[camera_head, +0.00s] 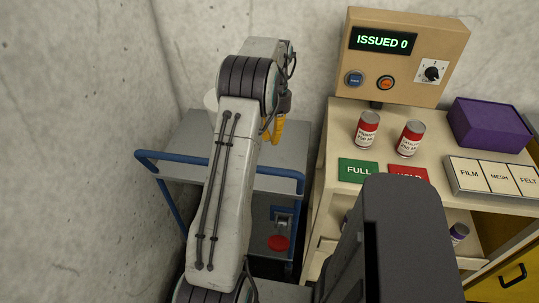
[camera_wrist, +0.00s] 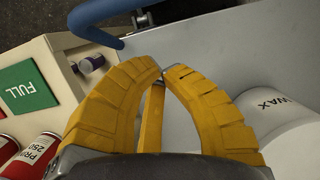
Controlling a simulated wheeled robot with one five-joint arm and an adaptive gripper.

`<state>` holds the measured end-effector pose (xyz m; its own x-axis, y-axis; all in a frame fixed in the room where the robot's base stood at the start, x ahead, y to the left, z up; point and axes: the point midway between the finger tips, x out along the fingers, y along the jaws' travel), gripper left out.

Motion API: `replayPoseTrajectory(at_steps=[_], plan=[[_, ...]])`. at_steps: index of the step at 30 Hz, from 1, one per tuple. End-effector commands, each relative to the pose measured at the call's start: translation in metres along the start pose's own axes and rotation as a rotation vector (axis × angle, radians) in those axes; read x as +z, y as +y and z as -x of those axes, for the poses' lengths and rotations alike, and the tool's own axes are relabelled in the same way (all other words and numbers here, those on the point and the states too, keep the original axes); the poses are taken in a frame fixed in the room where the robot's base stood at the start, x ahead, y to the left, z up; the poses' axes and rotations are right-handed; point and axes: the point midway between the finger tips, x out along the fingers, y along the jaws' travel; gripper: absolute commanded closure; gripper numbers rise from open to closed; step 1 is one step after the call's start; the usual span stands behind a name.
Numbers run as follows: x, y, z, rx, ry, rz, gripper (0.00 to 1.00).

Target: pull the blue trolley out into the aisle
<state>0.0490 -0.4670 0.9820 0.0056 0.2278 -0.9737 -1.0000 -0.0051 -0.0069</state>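The blue trolley has a grey top deck (camera_head: 288,150) and a blue tube handle (camera_head: 280,180) across its near side. It stands between the concrete wall and the counter, partly hidden behind my arm. The blue handle (camera_wrist: 92,13) also shows at the top left of the wrist view. A red disc (camera_head: 278,243) sits low on the trolley's near side. My yellow gripper (camera_wrist: 163,73) is over the grey deck, its fingertips brought together with nothing seen between them. It is apart from the handle. In the head view the gripper (camera_head: 278,130) is mostly hidden by my arm.
A white WAX drum (camera_wrist: 280,125) stands on the deck beside my gripper. The counter (camera_head: 332,137) on the right carries two red-and-white cans, FULL and HOLD plates, a purple box (camera_head: 488,125) and a panel (camera_head: 405,55) reading ISSUED 0. The concrete wall (camera_head: 75,130) is close on the left.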

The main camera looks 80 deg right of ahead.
Motion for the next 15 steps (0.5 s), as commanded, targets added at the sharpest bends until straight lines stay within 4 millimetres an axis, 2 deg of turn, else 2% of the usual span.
replayPoseTrajectory(at_steps=[6,15], plan=[[0.004,0.000,-0.029,0.000,-0.006,0.000,1.00],[0.023,0.000,-0.039,-0.001,-0.001,0.000,1.00]])
